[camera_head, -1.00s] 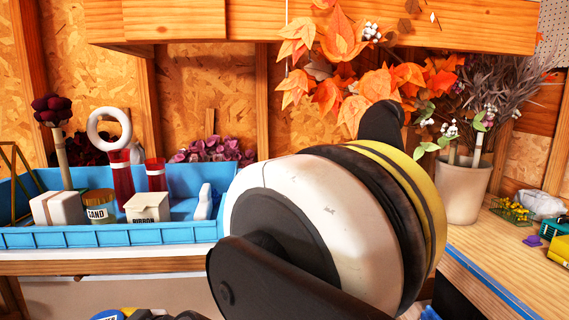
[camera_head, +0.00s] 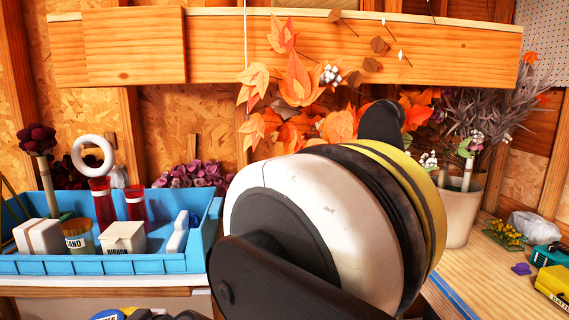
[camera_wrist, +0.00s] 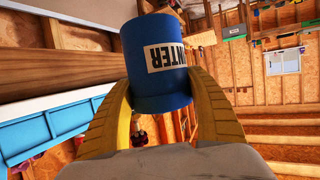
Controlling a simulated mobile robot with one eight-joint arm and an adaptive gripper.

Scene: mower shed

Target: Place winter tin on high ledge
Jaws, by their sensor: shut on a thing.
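The winter tin (camera_wrist: 155,40) is a blue cylinder with a pale label; "INTER" shows in dark letters, turned upside down in the wrist view. My gripper (camera_wrist: 160,88) has its yellow fingers closed on the tin's two sides. The tin appears clear of any surface. In the head view my own arm fills the middle, and neither the gripper nor the tin can be made out. The high ledge (camera_head: 350,52) is a long wooden board across the upper back wall. Orange leaves hang before its middle, and several small leaf and berry pieces show along its upper part.
A blue tray (camera_head: 95,265) at left holds a ribbon box (camera_head: 124,238), a sand jar (camera_head: 78,238) and red containers. A potted plant (camera_head: 462,215) stands at right on a wooden bench (camera_head: 490,285). A thin pale cord (camera_head: 245,100) hangs before the ledge.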

